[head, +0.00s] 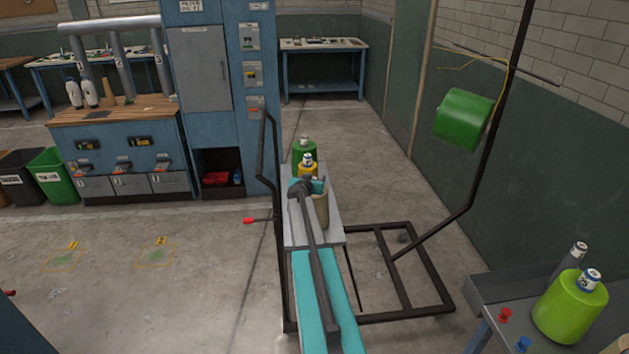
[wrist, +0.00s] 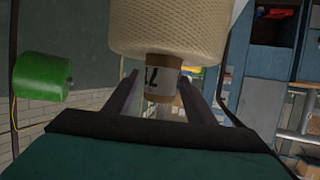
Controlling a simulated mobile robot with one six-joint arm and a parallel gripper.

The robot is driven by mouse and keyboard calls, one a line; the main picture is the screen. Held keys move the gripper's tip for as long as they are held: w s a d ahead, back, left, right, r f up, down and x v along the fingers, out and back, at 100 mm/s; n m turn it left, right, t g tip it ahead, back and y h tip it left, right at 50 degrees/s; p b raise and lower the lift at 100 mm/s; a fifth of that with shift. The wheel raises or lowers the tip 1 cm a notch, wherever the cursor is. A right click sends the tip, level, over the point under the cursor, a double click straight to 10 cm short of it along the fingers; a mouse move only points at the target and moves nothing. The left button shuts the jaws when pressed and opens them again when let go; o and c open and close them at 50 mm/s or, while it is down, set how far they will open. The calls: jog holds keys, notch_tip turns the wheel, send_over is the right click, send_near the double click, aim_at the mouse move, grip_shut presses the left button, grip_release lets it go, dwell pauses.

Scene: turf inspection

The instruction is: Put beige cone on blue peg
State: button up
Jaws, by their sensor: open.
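The beige cone (head: 321,212) stands on the grey cart top, partly hidden by my arm in the head view. It fills the top of the wrist view (wrist: 170,30), its yarn textured and its brown tube end (wrist: 161,75) pointing down in that picture. My gripper (head: 317,186) is at the top of this cone. In the wrist view my gripper (wrist: 158,82) has its fingers apart, one on each side of the tube end. I cannot tell whether they touch it. A small blue peg (head: 522,344) shows at the front of the right table, beside a red peg (head: 505,315).
A green cone (head: 304,150) and a yellow cone (head: 306,168) stand behind the beige one on the cart (head: 335,230). A lime cone (head: 568,310) stands on the right table. A dark frame post (head: 490,110) and a hanging green roll (head: 463,118) rise at right.

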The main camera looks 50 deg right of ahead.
jog(key=b+v, duration=0.3)
jog(key=v, duration=0.7)
jog(key=shift+s+a+r+b, duration=0.15)
jog(key=shift+s+a+b, duration=0.05)
jog(key=shift+a+b, duration=0.1)
dwell(0.9)
